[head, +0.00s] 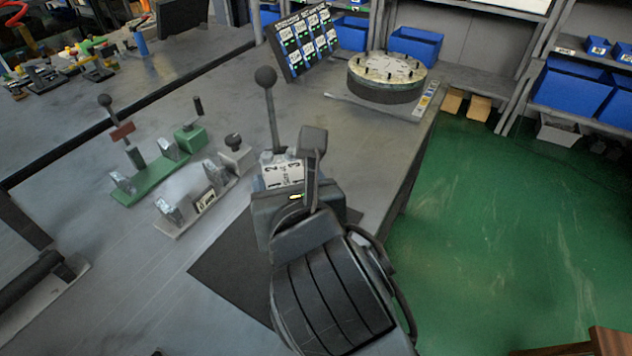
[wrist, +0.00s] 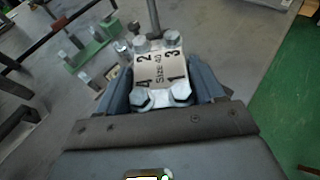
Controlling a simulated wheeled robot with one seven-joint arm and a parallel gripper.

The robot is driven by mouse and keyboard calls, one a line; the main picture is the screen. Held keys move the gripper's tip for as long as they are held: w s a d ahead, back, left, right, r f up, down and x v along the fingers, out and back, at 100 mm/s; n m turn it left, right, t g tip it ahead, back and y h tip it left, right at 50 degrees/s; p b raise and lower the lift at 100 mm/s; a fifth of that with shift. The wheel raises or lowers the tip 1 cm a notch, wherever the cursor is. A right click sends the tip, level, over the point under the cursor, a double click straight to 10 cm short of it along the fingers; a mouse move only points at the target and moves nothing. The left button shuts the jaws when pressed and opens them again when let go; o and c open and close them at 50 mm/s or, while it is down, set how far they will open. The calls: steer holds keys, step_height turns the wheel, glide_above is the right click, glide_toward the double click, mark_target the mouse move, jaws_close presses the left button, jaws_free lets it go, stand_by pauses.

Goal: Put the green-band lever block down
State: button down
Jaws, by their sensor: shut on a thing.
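A lever block (head: 283,172) with a pale plate marked 1, 2, 3, 4 is held in my gripper (head: 287,182). A dark lever with a ball knob (head: 265,76) rises behind the plate. In the wrist view, the block (wrist: 160,70) sits between the two blue-grey fingers of my gripper (wrist: 160,88), with bolts at its corners and "Size 40" on the plate. No green band shows on it in either view, and its underside is hidden. I cannot tell whether it touches the table.
A dark mat (head: 232,272) lies below my gripper. To the left are a green fixture (head: 155,178) with a ball-knob lever (head: 105,101), and a grey fixture (head: 205,200) with a knobbed block (head: 235,152). A round plate (head: 387,70) and tilted label board (head: 302,42) stand behind.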

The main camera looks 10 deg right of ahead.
mark_target(271, 182)
steer(key=shift+w+a+f, duration=0.35)
steer(key=shift+w+a, duration=0.15)
steer(key=shift+a, duration=0.05)
steer(key=shift+w+a+f, duration=0.3)
steer(key=shift+w+a, duration=0.2)
steer(key=shift+a, duration=0.05)
steer(key=shift+f+b, duration=0.3)
steer(key=shift+f, duration=1.8)
steer(key=shift+c, duration=0.7)
jaws_free()
steer(key=shift+f, duration=0.2)
steer(key=shift+s+r, duration=0.15)
steer(key=v, duration=1.2)
steer(key=shift+d, duration=0.1)
